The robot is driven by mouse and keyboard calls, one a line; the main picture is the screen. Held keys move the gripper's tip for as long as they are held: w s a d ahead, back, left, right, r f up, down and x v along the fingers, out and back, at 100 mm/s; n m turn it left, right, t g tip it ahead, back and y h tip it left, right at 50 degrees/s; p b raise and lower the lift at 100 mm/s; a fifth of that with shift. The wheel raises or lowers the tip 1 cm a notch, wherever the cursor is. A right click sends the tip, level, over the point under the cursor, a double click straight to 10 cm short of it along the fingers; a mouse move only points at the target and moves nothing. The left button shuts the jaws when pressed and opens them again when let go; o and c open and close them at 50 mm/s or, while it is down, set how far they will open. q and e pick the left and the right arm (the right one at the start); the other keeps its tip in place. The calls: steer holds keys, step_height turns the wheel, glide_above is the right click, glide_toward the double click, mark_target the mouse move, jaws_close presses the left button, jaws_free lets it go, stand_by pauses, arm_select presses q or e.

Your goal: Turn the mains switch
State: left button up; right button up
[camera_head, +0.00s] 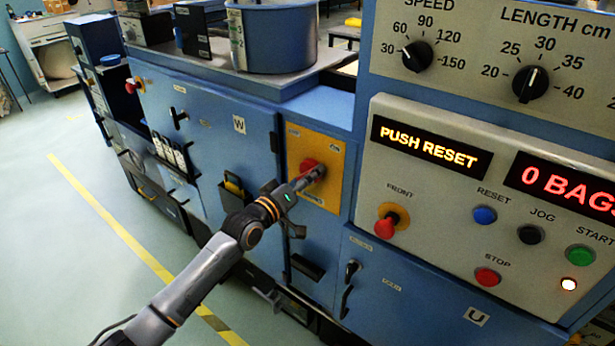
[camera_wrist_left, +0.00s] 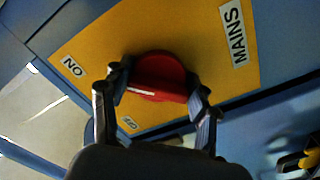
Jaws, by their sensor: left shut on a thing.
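The mains switch (camera_wrist_left: 157,74) is a red round knob with a white line on its grip, on a yellow plate (camera_wrist_left: 90,50). The plate bears labels, including one that reads MAINS (camera_wrist_left: 233,33). In the head view the red knob (camera_head: 308,165) is on the yellow plate (camera_head: 331,158) on the blue machine's front. My left gripper (camera_head: 312,175) reaches it from the lower left and partly covers it. In the wrist view the fingers of my left gripper (camera_wrist_left: 157,95) stand on both sides of the knob, shut on it. My right gripper is not in view.
A cream control panel (camera_head: 450,225) with a PUSH RESET display (camera_head: 428,148) is to the right. A red front stop button (camera_head: 386,227) sticks out near the plate. A blue door (camera_head: 225,135) is left of it. Open floor (camera_head: 60,250) lies at the left.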

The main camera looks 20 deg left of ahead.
arm_select(q)
steer(key=o, duration=1.1)
steer(key=shift+o, duration=0.2)
steer(key=v, duration=1.2)
